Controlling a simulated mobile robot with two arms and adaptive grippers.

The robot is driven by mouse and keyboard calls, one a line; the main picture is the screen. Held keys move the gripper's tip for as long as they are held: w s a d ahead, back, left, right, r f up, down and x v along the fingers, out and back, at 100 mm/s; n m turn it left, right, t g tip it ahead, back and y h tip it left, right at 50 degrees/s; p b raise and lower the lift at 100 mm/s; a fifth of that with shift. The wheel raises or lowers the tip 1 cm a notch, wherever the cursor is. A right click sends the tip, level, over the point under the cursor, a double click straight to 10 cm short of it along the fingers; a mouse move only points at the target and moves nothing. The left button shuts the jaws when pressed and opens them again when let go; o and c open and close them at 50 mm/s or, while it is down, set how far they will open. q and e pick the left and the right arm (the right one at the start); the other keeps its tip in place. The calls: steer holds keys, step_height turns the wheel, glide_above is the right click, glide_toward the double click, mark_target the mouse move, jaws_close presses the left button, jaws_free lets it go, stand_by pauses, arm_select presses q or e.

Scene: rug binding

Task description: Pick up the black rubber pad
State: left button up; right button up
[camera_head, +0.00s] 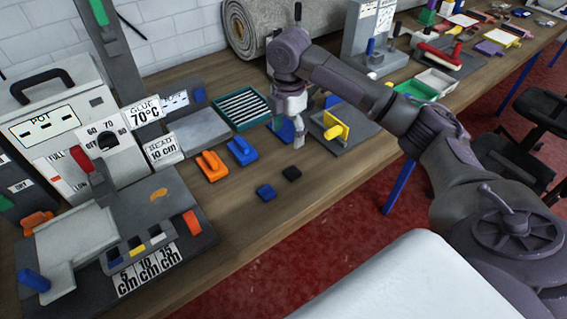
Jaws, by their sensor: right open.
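The black rubber pad (291,173) is a small dark block lying on the wooden table near its front edge. A similar blue pad (266,192) lies just to its left and nearer to me. My right gripper (299,143) points down above the table, a little beyond the black pad and apart from it. It is open and holds nothing that I can see. My left gripper is not in view.
An orange-handled block (211,165) and a blue-handled block (241,150) stand left of the gripper. A grey plate with a yellow upright piece (338,125) is to its right. A teal ribbed tray (243,106) lies behind.

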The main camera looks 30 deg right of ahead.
mark_target(291, 172)
steer(key=f, duration=0.2)
steer(key=s+f, duration=0.1)
steer(key=f, duration=0.2)
steer(key=shift+s+f+p, duration=0.3)
steer(key=shift+f+p, duration=0.1)
step_height(291, 172, down, 3)
steer(key=shift+p, duration=0.5)
steer(key=f+p, duration=0.1)
steer(key=f, duration=0.2)
steer(key=shift+s+f, duration=0.2)
steer(key=shift+f, duration=0.2)
steer(key=c, duration=1)
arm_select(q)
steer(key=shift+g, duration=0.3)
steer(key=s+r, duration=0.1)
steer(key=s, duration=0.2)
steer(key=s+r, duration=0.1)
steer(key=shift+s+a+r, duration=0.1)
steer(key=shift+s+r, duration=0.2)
arm_select(e)
steer(key=shift+c, duration=0.2)
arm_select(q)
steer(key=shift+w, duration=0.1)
arm_select(e)
steer(key=shift+r, duration=0.1)
